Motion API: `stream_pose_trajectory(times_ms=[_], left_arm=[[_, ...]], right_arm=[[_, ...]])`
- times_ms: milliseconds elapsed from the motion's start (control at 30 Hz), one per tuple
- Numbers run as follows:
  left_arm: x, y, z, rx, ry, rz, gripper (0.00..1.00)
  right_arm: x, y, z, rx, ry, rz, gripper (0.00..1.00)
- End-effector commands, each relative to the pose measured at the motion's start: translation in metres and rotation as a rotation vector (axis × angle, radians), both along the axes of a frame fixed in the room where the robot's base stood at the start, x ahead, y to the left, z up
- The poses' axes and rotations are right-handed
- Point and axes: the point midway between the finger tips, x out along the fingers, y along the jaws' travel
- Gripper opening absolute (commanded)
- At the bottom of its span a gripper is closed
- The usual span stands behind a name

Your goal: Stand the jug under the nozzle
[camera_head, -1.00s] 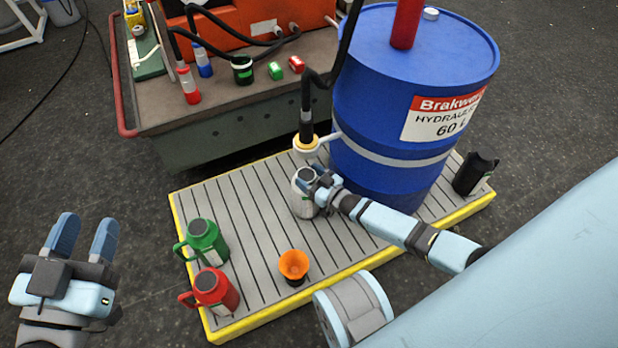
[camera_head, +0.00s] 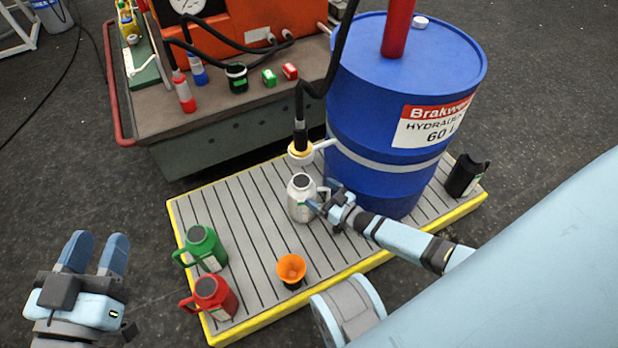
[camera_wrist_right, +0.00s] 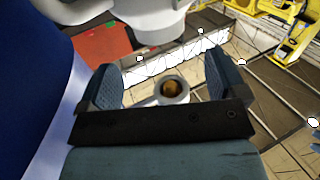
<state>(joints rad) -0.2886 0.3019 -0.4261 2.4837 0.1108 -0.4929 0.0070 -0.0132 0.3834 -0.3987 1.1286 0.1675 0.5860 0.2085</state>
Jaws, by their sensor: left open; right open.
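The silver jug (camera_head: 299,204) stands upright on the slatted platform (camera_head: 255,218), its dark top facing up. The nozzle (camera_head: 300,152), a white and yellow ring on a black hose, hangs just above it in the head view; whether the two line up exactly I cannot tell. My right gripper (camera_head: 323,198) is open at the jug's right side, by its handle, with no grip on it. In the right wrist view the open fingers (camera_wrist_right: 160,65) have a pale ring-shaped part beyond them that I cannot name surely. My left gripper (camera_head: 95,245) is open and empty, left of the platform.
The blue drum (camera_head: 390,125) stands close behind my right gripper. A green jug (camera_head: 204,246), a red jug (camera_head: 212,294) and an orange funnel (camera_head: 291,268) occupy the platform's front left. A black container (camera_head: 465,177) stands at the right. A bench (camera_head: 225,130) lies behind.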

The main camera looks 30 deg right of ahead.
Motion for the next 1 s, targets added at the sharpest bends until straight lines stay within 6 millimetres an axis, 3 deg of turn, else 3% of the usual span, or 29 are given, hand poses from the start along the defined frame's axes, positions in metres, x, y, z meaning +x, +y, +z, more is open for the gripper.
stream_pose_trajectory(times_ms=[100,333,1000], left_arm=[[-0.006,-0.003,-0.001,-0.031,0.064,-0.001,0.43],[-0.011,-0.006,-0.005,-0.069,0.124,-0.001,0.43],[-0.01,-0.006,-0.007,-0.068,0.128,-0.001,0.43]], right_arm=[[-0.024,-0.008,0.003,0.0,0.003,-0.001,0.9],[-0.048,-0.017,0.001,0.0,0.001,0.0,0.9],[-0.051,-0.018,0.0,0.0,0.0,0.0,0.9]])
